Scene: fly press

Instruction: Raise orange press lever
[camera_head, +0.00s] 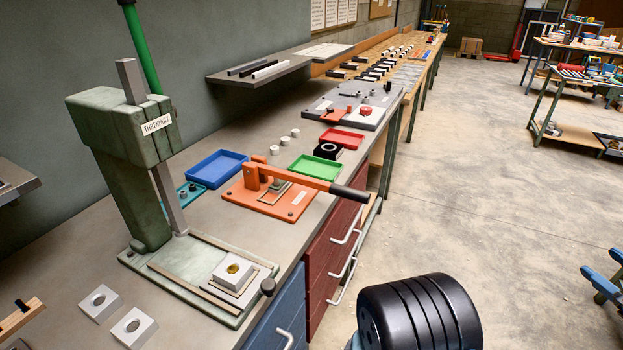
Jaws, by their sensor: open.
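The orange press lever (300,176) runs roughly level from its upright orange pivot post (252,174) toward the front of the bench. Its black handle grip (350,193) sticks out past the bench's front edge, above the red drawers. The lever belongs to a small press on an orange base plate (237,195). A black ribbed rounded part at the bottom right seems to be my own arm. My gripper is not in view, and nothing is seen touching the lever.
A green fly press (120,125) stands to the left on the bench. Blue (217,168), green (316,167) and red (342,138) trays and a black block (328,151) sit around the orange press. The floor (450,200) right of the drawers is clear.

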